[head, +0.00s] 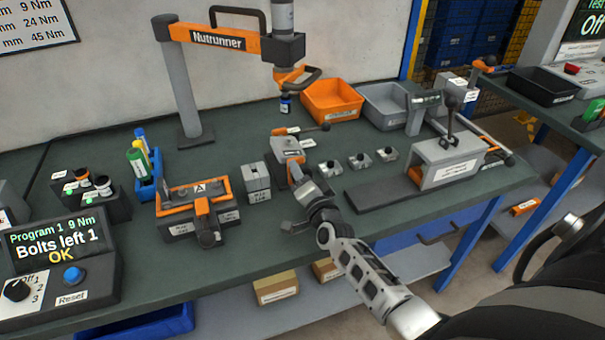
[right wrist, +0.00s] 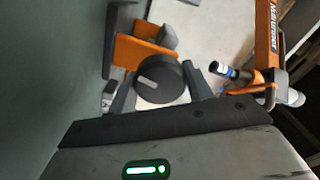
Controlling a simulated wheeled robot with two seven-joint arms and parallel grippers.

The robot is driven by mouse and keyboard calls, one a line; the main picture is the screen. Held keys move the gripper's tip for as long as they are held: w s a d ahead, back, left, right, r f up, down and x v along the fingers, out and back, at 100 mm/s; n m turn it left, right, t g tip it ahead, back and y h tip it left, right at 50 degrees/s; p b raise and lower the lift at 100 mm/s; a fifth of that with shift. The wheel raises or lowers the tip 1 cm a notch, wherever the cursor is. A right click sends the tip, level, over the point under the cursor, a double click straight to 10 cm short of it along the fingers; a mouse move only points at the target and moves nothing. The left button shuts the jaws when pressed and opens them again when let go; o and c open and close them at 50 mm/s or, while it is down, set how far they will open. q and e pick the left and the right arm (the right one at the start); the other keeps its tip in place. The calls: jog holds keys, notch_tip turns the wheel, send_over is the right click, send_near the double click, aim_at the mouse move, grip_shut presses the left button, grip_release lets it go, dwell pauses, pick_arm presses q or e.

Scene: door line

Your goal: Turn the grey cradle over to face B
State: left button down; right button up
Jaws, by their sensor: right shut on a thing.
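The grey cradle (head: 287,146) stands mid-table in the head view, with a small white mark on its top that I cannot read. Its round black knob (right wrist: 160,80) shows in the right wrist view, with a pale stripe across it and an orange plate (right wrist: 138,52) behind. My right gripper (head: 299,181) reaches the cradle from the front and is shut on the knob, one finger on each side. The gripper hides much of the cradle's front in the head view. My left gripper is not in view.
An orange cradle (head: 179,208) marked A stands to the left, its knob facing front. The nutrunner (head: 286,103) hangs behind. Several small parts (head: 359,160) and a clamp fixture (head: 448,163) are on the right.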

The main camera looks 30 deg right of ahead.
jog(key=shift+n, duration=1.2)
jog(key=o, duration=1)
jog(key=shift+c, duration=0.2)
jog(key=shift+s, duration=0.15)
jog(key=b+v, duration=0.1)
jog(key=v, duration=1.4)
jog(key=shift+s+a, duration=0.2)
jog(key=shift+s, duration=0.15)
